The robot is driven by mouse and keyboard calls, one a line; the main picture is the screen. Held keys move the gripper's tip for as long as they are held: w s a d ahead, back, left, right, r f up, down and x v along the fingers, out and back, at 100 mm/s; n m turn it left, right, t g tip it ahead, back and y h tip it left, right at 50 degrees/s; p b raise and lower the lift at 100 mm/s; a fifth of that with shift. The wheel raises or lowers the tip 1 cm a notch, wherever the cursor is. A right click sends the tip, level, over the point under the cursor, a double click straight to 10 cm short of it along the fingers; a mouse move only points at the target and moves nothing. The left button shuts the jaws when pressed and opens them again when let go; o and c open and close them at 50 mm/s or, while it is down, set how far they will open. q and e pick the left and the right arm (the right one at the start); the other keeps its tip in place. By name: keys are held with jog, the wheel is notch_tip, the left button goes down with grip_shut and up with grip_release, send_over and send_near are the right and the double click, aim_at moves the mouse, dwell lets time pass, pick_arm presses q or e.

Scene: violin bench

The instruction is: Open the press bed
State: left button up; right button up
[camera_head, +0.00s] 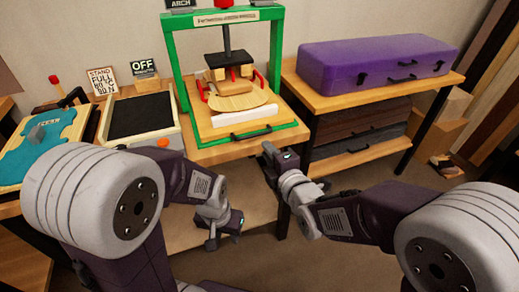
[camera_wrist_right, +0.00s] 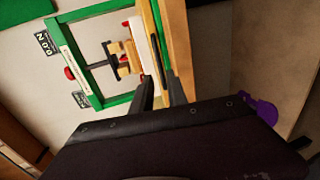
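The press (camera_head: 180,60) is a green frame with a black screw post (camera_head: 231,45) over a round wooden plate (camera_head: 238,100). Its bed (camera_head: 215,130) sits inside the frame, with a black handle (camera_head: 250,131) on its front edge. My right gripper (camera_head: 272,155) is just in front of the bed and to the right of the handle. In the right wrist view its two dark fingers (camera_wrist_right: 160,85) stand apart with nothing seen between them, pointing toward the bed's front. My left gripper (camera_head: 224,232) hangs low in front of the bench, away from the press; its finger gap is unclear.
A purple case (camera_head: 375,65) lies on a wooden shelf unit (camera_head: 370,98) to the right. A black-topped tray (camera_head: 140,115) and a teal board (camera_head: 45,145) are left of the press. Small signs (camera_head: 144,66) stand behind them. Open floor lies in front of the shelf unit.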

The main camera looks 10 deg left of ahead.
jog(key=b+x, duration=0.1)
jog(key=x, duration=0.8)
grip_shut()
jog(key=shift+b, duration=0.3)
dwell(0.9)
